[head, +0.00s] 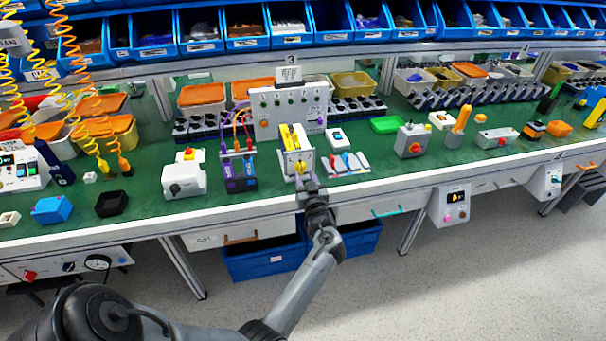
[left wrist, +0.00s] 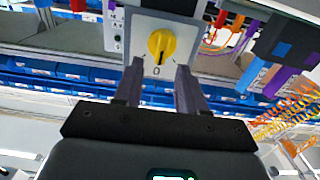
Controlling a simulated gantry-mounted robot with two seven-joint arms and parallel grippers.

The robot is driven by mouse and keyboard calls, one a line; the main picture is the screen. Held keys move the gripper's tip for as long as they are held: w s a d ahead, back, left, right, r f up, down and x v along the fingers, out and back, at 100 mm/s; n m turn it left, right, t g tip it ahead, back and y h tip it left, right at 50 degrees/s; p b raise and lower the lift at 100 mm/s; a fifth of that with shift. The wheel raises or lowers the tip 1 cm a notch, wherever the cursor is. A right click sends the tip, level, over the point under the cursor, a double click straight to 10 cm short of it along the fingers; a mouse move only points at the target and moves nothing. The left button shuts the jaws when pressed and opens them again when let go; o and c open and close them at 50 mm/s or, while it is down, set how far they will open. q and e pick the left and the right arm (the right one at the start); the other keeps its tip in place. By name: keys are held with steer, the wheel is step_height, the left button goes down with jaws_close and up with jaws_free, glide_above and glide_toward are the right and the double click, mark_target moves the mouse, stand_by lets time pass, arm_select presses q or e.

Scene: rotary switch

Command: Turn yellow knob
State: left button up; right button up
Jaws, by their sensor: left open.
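The yellow knob (head: 299,167) sits on the white front plate of a yellow-and-white switch box (head: 294,138) near the middle of the bench. In the left wrist view the yellow knob (left wrist: 161,45) fills the middle of its plate, with its grip lying near vertical and a "0" mark just below it. My left gripper (head: 306,184) is in front of the box; the fingertips (left wrist: 160,68) are open on either side of the plate's lower part. The knob shows between and beyond them, apparently untouched. My right gripper is in neither view.
A purple-and-black device with cables (head: 239,172) stands close left of the switch box. A small rack with coloured handles (head: 345,163) stands close right. A grey panel (head: 290,110) is behind. The floor in front of the bench is mostly clear.

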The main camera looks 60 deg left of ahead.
mark_target(302, 169)
arm_select(q)
steer(key=shift+b+x, duration=0.35)
steer(key=shift+x, duration=1.6)
steer(key=shift+s, duration=0.1)
jaws_close()
